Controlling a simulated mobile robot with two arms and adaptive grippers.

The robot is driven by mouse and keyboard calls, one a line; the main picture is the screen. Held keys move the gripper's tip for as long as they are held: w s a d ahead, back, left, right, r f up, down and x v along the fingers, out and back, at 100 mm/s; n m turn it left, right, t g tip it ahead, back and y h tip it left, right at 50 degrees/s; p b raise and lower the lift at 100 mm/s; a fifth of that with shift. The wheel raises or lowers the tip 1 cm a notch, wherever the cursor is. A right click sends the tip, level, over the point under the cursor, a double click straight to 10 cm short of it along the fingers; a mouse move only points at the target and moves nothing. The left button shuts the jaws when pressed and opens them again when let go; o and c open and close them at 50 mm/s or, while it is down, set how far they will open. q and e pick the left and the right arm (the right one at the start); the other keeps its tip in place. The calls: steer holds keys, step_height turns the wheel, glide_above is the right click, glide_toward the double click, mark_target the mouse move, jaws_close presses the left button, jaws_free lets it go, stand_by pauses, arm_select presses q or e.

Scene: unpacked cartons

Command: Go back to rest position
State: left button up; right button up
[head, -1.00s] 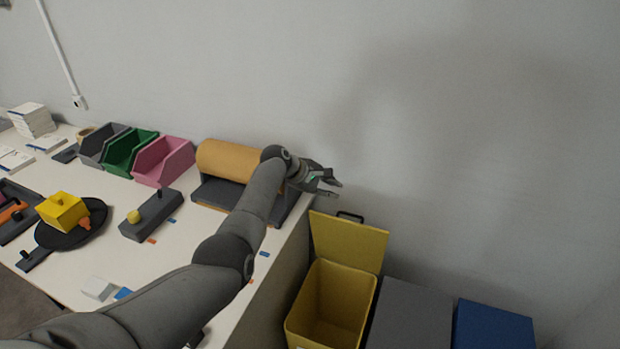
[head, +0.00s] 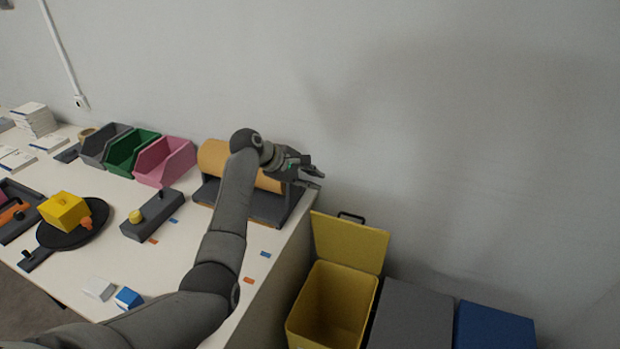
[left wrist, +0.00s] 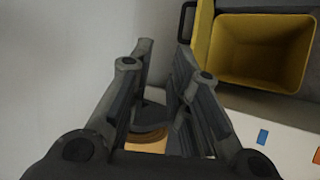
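My left gripper (head: 316,178) is at the end of my left arm, above the table's far right corner and beside the paper roll (head: 222,160). Its fingers point right, towards the space over the open yellow bin. The left wrist view shows its two fingers (left wrist: 165,48) apart with nothing held between them. The yellow bin (left wrist: 262,50) shows at the upper right of that view. My right gripper is in neither view.
The white table (head: 180,247) holds grey, green and pink (head: 165,160) trays, and a yellow cube (head: 63,211) on a black round base. My arm passes over its right part. Right of the yellow bin's lid (head: 348,242) stand grey (head: 410,315) and blue (head: 494,326) bins.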

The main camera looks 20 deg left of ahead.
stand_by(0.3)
arm_select(q)
steer(key=s+d+f+m+g+y, duration=0.15)
steer(key=s+f+m, duration=0.25)
steer(key=s+f, duration=0.55)
steer(key=s+f+m+g+y, duration=0.1)
steer(key=s+f+m+y, duration=0.4)
steer(key=s, duration=0.7)
steer(key=s+d+m+g+h, duration=0.15)
steer(key=s+m, duration=0.25)
steer(key=s, duration=0.8)
steer(key=s+d+m, duration=0.3)
steer(key=s+m, duration=0.1)
steer(key=s, duration=0.8)
step_height(320, 180, down, 24)
steer(key=g, duration=0.1)
steer(key=s+a+f+g, duration=0.1)
steer(key=s+a+f, duration=0.1)
steer(key=s+f, duration=1.6)
steer(key=shift+s+a+f+m+y+b, duration=0.15)
steer(key=shift+a+f+m+y+b, duration=0.15)
steer(key=shift+a+f+m+b, duration=0.15)
